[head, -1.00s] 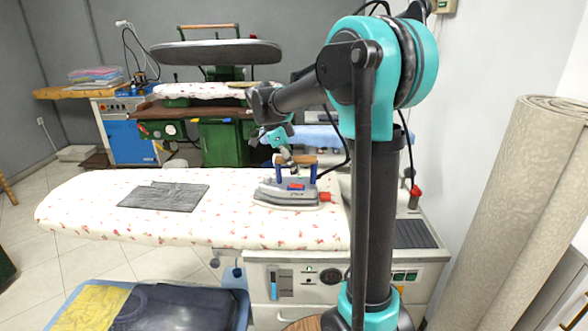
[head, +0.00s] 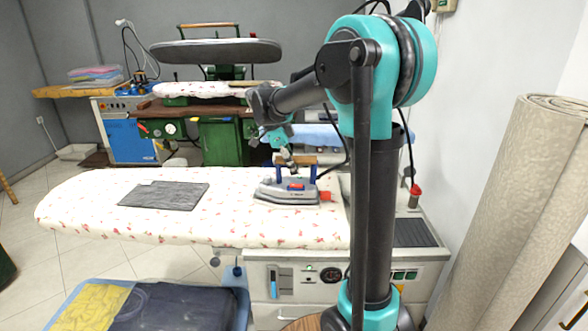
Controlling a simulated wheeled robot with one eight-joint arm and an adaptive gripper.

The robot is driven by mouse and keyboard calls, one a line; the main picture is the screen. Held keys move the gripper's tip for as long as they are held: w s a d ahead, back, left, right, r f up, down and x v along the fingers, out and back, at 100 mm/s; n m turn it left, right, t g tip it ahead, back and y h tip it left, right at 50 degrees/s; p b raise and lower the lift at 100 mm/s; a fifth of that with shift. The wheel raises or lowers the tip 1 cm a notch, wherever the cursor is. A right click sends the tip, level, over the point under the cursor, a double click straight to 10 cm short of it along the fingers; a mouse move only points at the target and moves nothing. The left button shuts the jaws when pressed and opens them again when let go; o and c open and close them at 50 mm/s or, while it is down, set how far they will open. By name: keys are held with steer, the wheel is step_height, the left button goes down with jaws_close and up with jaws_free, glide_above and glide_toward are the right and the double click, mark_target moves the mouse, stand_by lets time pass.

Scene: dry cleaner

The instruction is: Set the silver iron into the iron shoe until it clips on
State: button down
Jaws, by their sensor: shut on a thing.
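The silver iron (head: 284,191) sits level, low over the right part of the padded board, with a wooden handle on blue posts and a red part at its right end. My gripper (head: 291,166) is shut on the iron at its handle, reaching down from above. The fingers are small and partly hidden there. I cannot clearly make out the iron shoe; a thin pale edge shows under the iron, and I cannot tell whether it is the shoe or whether the two touch.
The flowered ironing board (head: 100,205) carries a folded grey cloth (head: 163,195) left of the iron. A blue bin (head: 236,285) with yellow and dark cloth stands in front. My arm hides the board's right end. A rolled carpet (head: 520,200) leans at the right.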

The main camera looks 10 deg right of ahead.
steer(key=shift+f, duration=0.7)
stand_by(1.6)
steer(key=shift+r, duration=0.2)
steer(key=shift+r, duration=3.3)
